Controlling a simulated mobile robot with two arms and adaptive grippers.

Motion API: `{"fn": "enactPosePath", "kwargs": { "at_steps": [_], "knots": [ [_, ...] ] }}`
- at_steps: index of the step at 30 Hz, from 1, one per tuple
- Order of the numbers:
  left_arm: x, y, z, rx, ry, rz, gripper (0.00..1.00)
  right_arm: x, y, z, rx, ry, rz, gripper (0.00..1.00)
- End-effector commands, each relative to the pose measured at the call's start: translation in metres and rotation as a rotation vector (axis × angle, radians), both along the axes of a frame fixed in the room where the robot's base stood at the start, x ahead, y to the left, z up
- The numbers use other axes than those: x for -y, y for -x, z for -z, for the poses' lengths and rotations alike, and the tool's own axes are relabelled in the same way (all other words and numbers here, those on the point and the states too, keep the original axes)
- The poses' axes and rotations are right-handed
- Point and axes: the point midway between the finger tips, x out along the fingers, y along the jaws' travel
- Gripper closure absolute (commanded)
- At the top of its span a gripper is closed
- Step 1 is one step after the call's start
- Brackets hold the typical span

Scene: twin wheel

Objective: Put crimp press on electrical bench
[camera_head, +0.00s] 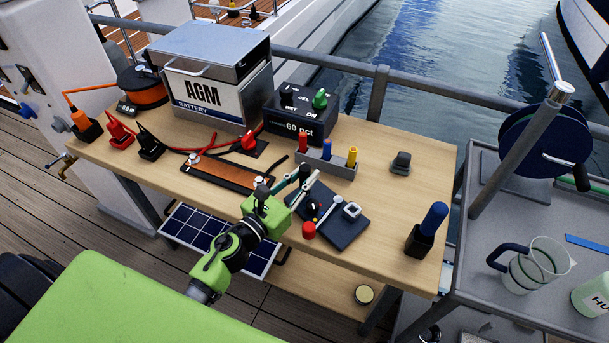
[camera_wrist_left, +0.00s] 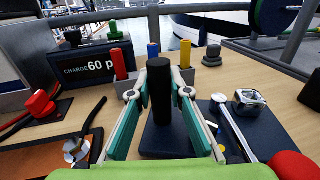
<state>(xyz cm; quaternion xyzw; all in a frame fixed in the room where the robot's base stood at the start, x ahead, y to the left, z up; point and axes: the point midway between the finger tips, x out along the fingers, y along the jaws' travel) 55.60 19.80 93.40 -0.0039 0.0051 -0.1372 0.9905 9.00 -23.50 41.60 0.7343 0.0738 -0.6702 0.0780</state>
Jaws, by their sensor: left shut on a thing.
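The object I take to be the crimp press (camera_head: 346,233) has a dark blue base plate, a silver square head, a silver lever and a red knob (camera_head: 309,230). It lies at the front of the wooden electrical bench (camera_head: 395,205); its base appears to rest on the top. In the left wrist view, the silver head (camera_wrist_left: 250,97) is at the right. My left gripper (camera_head: 302,186) is shut on an upright black post (camera_wrist_left: 160,95), which appears to belong to the press. The post's join to the base is partly hidden. My right gripper is not in view.
An orange-brown strip (camera_head: 232,172) lies left of my gripper. A holder with red, blue and yellow handles (camera_head: 328,168) stands just behind. The AGM battery (camera_head: 215,90) and charger box (camera_head: 298,118) stand farther back. A blue-handled tool in a black holder (camera_head: 427,230) is at right.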

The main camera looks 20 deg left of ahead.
Motion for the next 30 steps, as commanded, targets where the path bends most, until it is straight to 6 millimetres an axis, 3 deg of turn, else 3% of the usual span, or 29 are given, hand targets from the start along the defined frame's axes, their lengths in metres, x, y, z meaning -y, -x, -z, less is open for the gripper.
{"fn": "enactPosePath", "kwargs": {
  "at_steps": [10, 11, 12, 13, 20, 22, 30],
  "knots": [
    [0.0, -0.001, 0.002, 0.006, 0.005, 0.001, 1.0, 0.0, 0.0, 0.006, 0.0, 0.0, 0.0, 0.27],
    [0.0, -0.001, 0.001, 0.006, 0.005, 0.001, 0.77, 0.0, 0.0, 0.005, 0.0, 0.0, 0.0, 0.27],
    [0.0, -0.001, 0.001, 0.006, 0.004, 0.001, 0.67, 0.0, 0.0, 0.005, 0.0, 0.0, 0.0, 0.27],
    [0.0, -0.001, 0.001, 0.005, 0.004, 0.001, 0.62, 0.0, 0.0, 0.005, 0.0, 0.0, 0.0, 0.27],
    [0.0, 0.0, 0.003, 0.003, 0.002, 0.0, 0.62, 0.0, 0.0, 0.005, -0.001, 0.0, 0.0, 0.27],
    [0.0, 0.001, 0.007, -0.004, -0.003, -0.001, 0.51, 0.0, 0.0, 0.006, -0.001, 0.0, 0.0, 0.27],
    [0.0, 0.0, 0.006, -0.002, -0.002, 0.0, 0.51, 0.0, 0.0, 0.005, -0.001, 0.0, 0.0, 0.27]
  ]
}}
